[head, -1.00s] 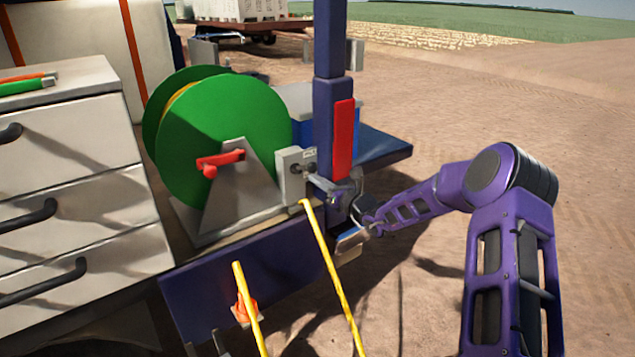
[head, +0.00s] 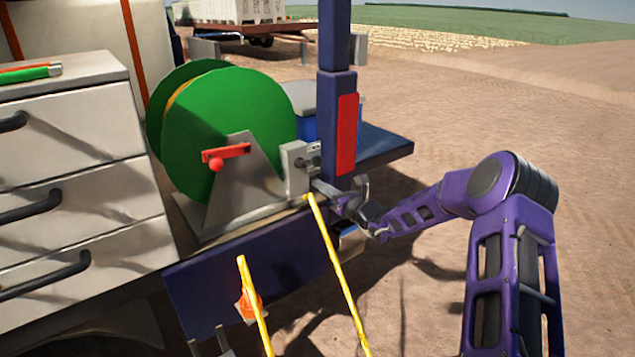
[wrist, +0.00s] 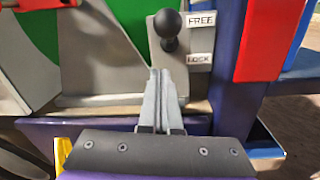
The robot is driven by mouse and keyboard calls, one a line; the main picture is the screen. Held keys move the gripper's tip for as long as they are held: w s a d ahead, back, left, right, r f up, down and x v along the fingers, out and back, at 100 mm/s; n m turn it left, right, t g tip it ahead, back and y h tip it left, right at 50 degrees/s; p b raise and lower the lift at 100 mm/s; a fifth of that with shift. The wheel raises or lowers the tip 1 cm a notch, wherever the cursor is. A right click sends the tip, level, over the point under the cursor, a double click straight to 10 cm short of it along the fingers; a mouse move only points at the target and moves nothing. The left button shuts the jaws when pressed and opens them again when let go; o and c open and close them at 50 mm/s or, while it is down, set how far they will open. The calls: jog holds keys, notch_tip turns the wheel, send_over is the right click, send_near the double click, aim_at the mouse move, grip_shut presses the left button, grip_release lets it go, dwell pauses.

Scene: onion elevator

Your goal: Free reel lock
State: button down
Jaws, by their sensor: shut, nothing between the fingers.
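The reel lock is a grey block (head: 294,168) beside the green reel (head: 240,115). In the wrist view its plate (wrist: 158,52) carries a black ball-knob lever (wrist: 168,24), a FREE label (wrist: 201,20) above and a LOCK label (wrist: 199,59) below. The knob appears level with FREE, its stem running down from it. My gripper (head: 317,184) is just below and in front of the lock. In the wrist view my gripper (wrist: 160,72) is shut and empty, its tips below the knob and apparently apart from it.
A blue post (head: 335,130) with a red panel (head: 346,133) stands close right of the lock. A yellow hose (head: 335,270) hangs in front. A drawer cabinet (head: 75,150) stands left. Open dirt lies to the right.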

jog(key=s+d+r, duration=0.5)
jog(key=s, duration=0.1)
jog(key=shift+s+d+p, duration=0.2)
jog(key=shift+s+p, duration=0.15)
